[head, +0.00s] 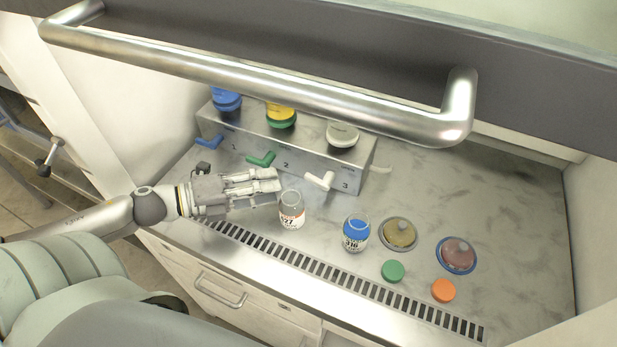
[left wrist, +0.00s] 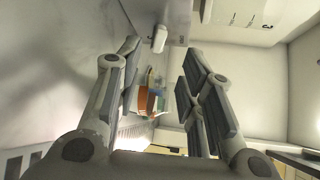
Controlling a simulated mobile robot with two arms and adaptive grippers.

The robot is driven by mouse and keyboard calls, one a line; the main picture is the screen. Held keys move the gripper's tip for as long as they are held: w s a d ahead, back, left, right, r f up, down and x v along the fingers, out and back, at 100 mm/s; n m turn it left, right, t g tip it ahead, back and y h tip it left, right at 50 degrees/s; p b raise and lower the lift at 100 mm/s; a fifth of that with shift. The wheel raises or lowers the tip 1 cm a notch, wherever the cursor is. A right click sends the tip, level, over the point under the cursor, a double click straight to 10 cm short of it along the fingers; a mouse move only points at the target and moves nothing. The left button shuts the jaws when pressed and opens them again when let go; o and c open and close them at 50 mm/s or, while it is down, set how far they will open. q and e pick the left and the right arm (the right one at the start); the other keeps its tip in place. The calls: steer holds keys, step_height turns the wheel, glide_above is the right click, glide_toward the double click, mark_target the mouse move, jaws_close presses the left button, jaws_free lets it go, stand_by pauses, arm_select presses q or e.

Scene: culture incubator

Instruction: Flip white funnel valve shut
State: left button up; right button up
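The white valve handle (head: 320,181) sticks out of the front of the metal manifold (head: 310,160), beside the number 3 and below the white funnel (head: 342,134). My left gripper (head: 277,187) is open and empty, to the left of the white handle and apart from it, with its fingers pointing right. In the left wrist view, the white handle (left wrist: 160,38) shows beyond the gap between my open fingertips (left wrist: 161,60). My right gripper is out of view.
The green valve (head: 262,159) and blue valve (head: 210,142) lie left along the manifold. A metal handle bar (head: 260,82) crosses above.

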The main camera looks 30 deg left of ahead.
mark_target(308, 179)
arm_select(q)
steer(key=shift+w+d, duration=0.35)
steer(key=shift+w, duration=0.1)
steer(key=x, duration=0.2)
steer(key=shift+w+d+f, duration=0.15)
steer(key=shift+w, duration=0.15)
steer(key=shift+b+x, duration=0.3)
steer(key=shift+x, duration=2.7)
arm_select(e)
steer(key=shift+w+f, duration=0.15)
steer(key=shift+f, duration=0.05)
